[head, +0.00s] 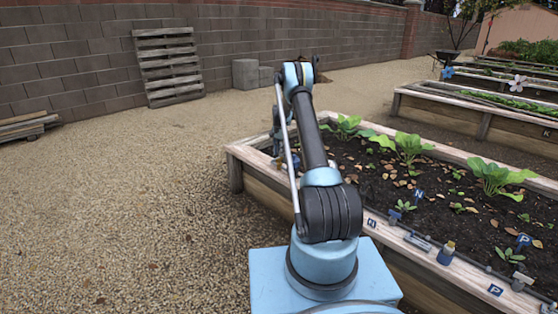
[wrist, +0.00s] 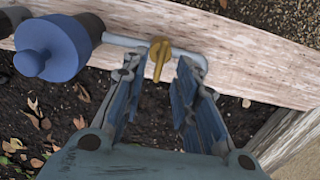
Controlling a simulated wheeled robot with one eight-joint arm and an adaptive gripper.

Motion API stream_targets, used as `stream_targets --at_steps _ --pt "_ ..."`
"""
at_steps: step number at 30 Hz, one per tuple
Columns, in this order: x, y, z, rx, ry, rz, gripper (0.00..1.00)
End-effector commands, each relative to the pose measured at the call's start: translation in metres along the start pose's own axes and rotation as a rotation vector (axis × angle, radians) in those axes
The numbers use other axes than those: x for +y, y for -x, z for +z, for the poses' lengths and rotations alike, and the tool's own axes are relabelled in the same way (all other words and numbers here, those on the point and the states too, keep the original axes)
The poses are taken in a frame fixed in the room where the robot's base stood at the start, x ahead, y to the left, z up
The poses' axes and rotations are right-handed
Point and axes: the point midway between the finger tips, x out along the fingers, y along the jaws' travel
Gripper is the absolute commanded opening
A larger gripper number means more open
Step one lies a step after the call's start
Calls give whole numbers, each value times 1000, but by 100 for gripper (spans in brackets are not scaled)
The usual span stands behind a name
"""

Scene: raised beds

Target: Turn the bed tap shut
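The bed tap shows in the wrist view as a small yellow handle (wrist: 160,58) on a thin pale pipe (wrist: 125,41) along the wooden bed edge. The handle lies across the pipe, its long end pointing toward my gripper. My gripper (wrist: 159,67) is open, with one finger on each side of the handle. Gaps show on both sides, and I see no clear contact. In the head view the tap is hidden, and my arm mostly covers my gripper.
A blue knobbed fitting (wrist: 55,47) sits left of the tap. The raised bed (head: 262,163) holds soil and leafy plants. A small bottle (head: 446,253) and tags stand on its near edge. A pallet (head: 167,66) leans on the wall. Gravel at left (head: 120,200) is clear.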

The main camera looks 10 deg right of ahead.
Motion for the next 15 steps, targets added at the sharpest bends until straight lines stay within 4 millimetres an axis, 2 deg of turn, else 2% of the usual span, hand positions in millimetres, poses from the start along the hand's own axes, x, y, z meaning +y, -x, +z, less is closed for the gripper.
stream_targets --at_steps 6,15 --pt "0 -29 0 0 0 0 28" --pt "0 -42 0 0 0 0 28"
